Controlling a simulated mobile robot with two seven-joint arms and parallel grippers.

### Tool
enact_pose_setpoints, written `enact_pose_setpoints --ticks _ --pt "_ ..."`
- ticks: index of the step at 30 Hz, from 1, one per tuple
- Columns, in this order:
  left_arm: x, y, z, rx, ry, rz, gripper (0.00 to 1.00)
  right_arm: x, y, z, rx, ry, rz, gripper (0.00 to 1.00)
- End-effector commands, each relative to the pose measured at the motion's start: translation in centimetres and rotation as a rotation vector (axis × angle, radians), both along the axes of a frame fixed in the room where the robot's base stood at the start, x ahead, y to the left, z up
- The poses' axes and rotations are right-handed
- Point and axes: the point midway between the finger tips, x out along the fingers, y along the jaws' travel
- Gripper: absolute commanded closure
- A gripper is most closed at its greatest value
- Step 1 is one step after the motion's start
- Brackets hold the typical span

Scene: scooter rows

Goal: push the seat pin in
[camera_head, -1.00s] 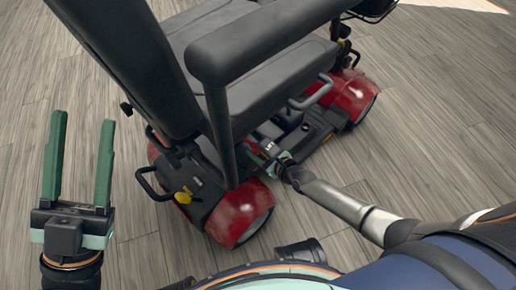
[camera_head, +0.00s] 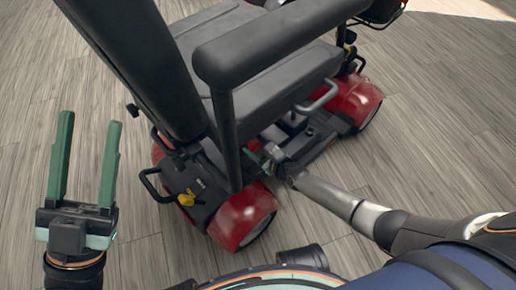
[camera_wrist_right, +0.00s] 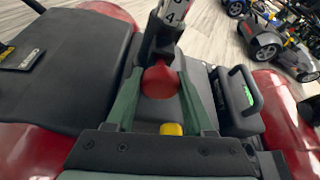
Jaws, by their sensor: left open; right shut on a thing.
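The seat pin's round red knob (camera_wrist_right: 160,80) shows in the right wrist view, at the foot of the black seat post (camera_wrist_right: 160,35) with white numbers. My right gripper (camera_wrist_right: 163,92) has its green fingers on either side of the knob and is shut on it. The pin's shaft is hidden behind the knob. In the head view my right gripper (camera_head: 268,157) reaches under the scooter seat (camera_head: 270,95), partly hidden by the armrest post. My left gripper (camera_head: 86,165) is open and empty, pointing up at the left, apart from the scooter.
The armrest (camera_head: 290,45) and backrest (camera_head: 140,70) overhang the work spot. A yellow part (camera_wrist_right: 171,129) lies below the knob. A black box with a handle (camera_wrist_right: 240,90) and green light stands at right. Other scooters (camera_wrist_right: 275,40) stand beyond; the floor (camera_head: 440,120) is clear.

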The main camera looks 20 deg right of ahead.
Motion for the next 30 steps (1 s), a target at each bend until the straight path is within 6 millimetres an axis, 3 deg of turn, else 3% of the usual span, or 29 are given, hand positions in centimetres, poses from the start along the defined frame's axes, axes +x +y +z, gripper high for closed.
enact_pose_setpoints --ticks 5,6,13,23,30 --pt "0.0 0.0 -0.1 0.000 0.000 0.000 0.50 0.3 0.1 0.2 0.001 -0.004 0.000 1.00" --pt "0.0 0.0 -0.1 0.000 0.000 0.000 0.50 0.3 0.1 0.2 0.001 -0.004 0.000 0.44" --pt "0.0 0.0 -0.1 0.000 0.000 0.000 0.50 0.2 0.1 0.2 0.001 -0.004 0.000 0.18" --pt "0.0 0.0 0.3 -0.002 0.001 -0.001 0.50 -0.2 -0.1 0.4 0.002 -0.002 0.000 0.17" --pt "-0.1 0.2 3.1 -0.024 0.001 -0.009 0.50 -3.6 -1.3 2.1 0.002 0.001 0.000 0.17"
